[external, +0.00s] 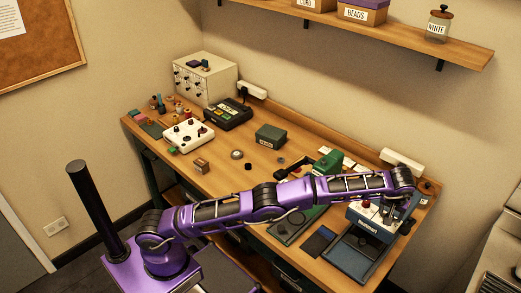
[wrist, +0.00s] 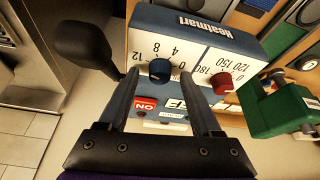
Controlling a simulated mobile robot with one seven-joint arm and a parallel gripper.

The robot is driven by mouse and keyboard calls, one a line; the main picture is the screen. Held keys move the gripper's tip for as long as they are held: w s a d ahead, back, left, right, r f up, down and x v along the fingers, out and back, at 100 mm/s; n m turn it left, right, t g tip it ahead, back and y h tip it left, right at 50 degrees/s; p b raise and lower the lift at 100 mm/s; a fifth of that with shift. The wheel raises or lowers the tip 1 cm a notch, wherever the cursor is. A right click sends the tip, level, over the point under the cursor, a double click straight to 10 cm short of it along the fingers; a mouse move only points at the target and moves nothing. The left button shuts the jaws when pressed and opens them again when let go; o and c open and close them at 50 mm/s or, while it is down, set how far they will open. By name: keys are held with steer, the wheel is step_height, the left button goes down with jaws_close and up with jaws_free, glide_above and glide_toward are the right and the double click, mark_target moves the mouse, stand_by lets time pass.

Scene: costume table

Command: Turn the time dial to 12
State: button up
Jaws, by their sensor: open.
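The blue heat press labelled Heatmart (wrist: 207,27) shows in the wrist view; it also stands at the right end of the table in the external view (external: 360,255). On its white panel is a dark blue dial (wrist: 160,69) with a scale of 0, 4, 8 and 12, which I take as the time dial. Its pointer is too small to read. A red dial (wrist: 222,82) with a 120, 150, 180 scale is to its right. My gripper (wrist: 160,74) is open, one finger on each side of the blue dial. I cannot tell whether they touch it.
A red ON switch (wrist: 146,104) lies below the blue dial, between the fingers. A black rounded handle (wrist: 82,50) sticks out at the left. A green device (wrist: 282,108) is at the right. A power strip (external: 402,163) is behind the press.

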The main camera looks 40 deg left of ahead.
steer(key=v, duration=0.5)
steer(key=shift+r, duration=0.1)
steer(key=s+d+b, duration=0.1)
steer(key=s+b, duration=0.6)
steer(key=s, duration=0.5)
steer(key=shift+d+b, duration=0.3)
steer(key=shift+d, duration=0.05)
